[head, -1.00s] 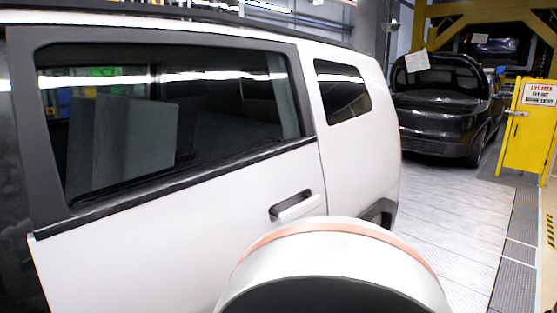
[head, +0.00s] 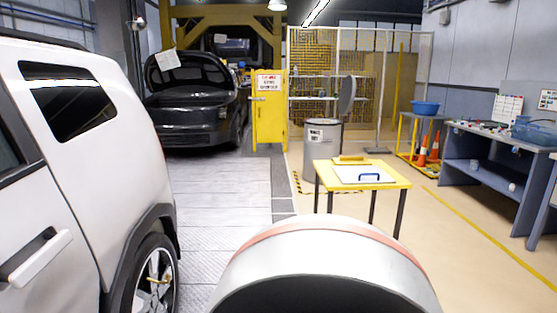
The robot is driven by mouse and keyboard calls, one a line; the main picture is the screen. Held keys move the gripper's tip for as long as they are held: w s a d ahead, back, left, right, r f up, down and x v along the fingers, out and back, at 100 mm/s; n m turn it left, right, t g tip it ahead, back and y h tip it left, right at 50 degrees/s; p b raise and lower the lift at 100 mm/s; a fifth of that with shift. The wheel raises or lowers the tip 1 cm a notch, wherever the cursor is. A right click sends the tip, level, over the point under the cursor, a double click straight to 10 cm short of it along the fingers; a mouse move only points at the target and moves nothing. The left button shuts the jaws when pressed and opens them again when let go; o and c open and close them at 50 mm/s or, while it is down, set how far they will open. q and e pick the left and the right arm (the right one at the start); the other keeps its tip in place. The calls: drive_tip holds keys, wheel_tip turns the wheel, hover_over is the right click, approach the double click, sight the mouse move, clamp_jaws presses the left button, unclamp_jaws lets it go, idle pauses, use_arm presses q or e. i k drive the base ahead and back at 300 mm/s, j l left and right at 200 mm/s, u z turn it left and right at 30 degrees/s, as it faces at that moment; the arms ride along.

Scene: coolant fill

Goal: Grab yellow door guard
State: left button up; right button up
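A yellow table (head: 396,185) with dark legs stands right of centre. On its top lies a flat yellow piece (head: 350,160), possibly the yellow door guard, behind a white panel with a blue handle (head: 369,177). I cannot tell for sure from this distance which thing is the door guard. Neither of my grippers is in view. A rounded white part with an orange band in the foreground is my own body and hides the floor before the table.
A white car (head: 85,180) stands close on the left. A black car (head: 195,115), a yellow cabinet (head: 268,125) with a sign, and a grey bin (head: 322,147) are behind. A workbench (head: 485,160) stands right.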

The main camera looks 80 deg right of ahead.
sight(339, 161)
drive_tip(key=z, duration=3.3)
drive_tip(key=i+l+z, duration=0.1)
drive_tip(key=i+z, duration=0.15)
drive_tip(key=z, duration=0.15)
drive_tip(key=i+z, duration=0.2)
drive_tip(key=z, duration=0.15)
drive_tip(key=i+z, duration=0.1)
drive_tip(key=i, duration=1.95)
drive_tip(key=i+j+z, duration=0.15)
drive_tip(key=i, duration=0.85)
drive_tip(key=i+l, duration=0.1)
drive_tip(key=i, duration=0.65)
drive_tip(key=i+u, duration=0.1)
drive_tip(key=i, duration=0.65)
drive_tip(key=i+u, duration=0.5)
drive_tip(key=i+l+u, duration=0.15)
drive_tip(key=i+u, duration=0.35)
drive_tip(key=i, duration=0.15)
